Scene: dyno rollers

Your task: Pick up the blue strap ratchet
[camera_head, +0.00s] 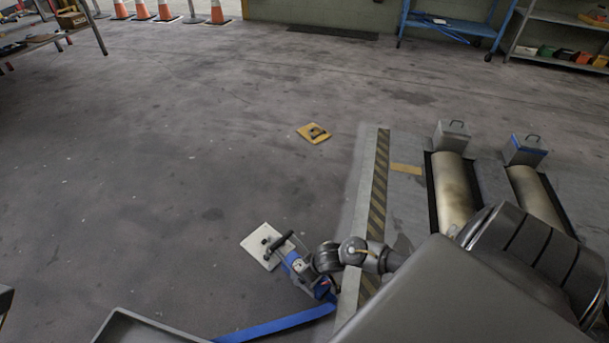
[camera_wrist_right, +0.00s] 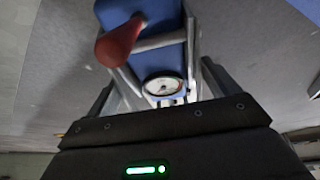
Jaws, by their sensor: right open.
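The blue strap ratchet (camera_head: 304,273) is at lower centre in the head view, beside the striped edge of the roller platform. A flat blue strap (camera_head: 278,325) runs from near it to the lower left. In the right wrist view, a blue body with a red knob, metal bars and a round dial (camera_wrist_right: 163,86) fills the top middle; it seems to be the ratchet. My right gripper (camera_wrist_right: 155,75) is open, its fingers on either side of this thing; contact cannot be told. In the head view its fingertips are hard to make out. My left gripper is not in view.
A white plate with a black handle (camera_head: 256,249) lies on the floor beside the ratchet. The roller platform (camera_head: 408,160) with two rollers is at right. Orange cones (camera_head: 141,11) and shelves stand at the back.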

